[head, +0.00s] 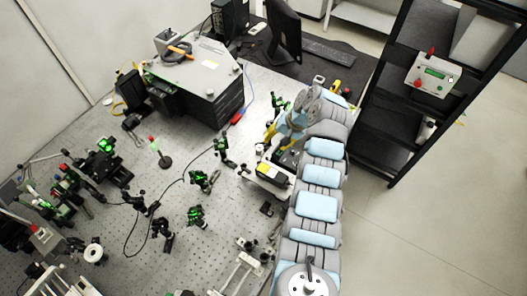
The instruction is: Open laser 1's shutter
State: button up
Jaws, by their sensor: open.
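I cannot tell for sure which device is laser 1, and no shutter is clearly visible. A pale, low box with a black top and a yellow label (268,171) sits at the right edge of the optical bench, beside my arm. My gripper (272,137) is just beyond this box, above the bench's right edge. It is open, with nothing visible in it; its fingertips are small and partly hidden by the wrist. Whether it touches anything is unclear. A large grey-topped box with black sides (200,72) stands at the back of the bench.
Several mounts with green light (197,214) stand on the perforated bench (180,250). A black shelf rack (375,140) at right carries a control box (433,76) with a green display and red knobs. A monitor (285,35) and keyboard (331,52) are behind. Floor at right is clear.

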jog(key=shift+p+x, duration=0.35)
jog(key=shift+x, duration=2.75)
jog(key=shift+b+x, duration=0.7)
jog(key=shift+x, duration=0.9)
grip_shut()
jog(key=shift+f, duration=0.1)
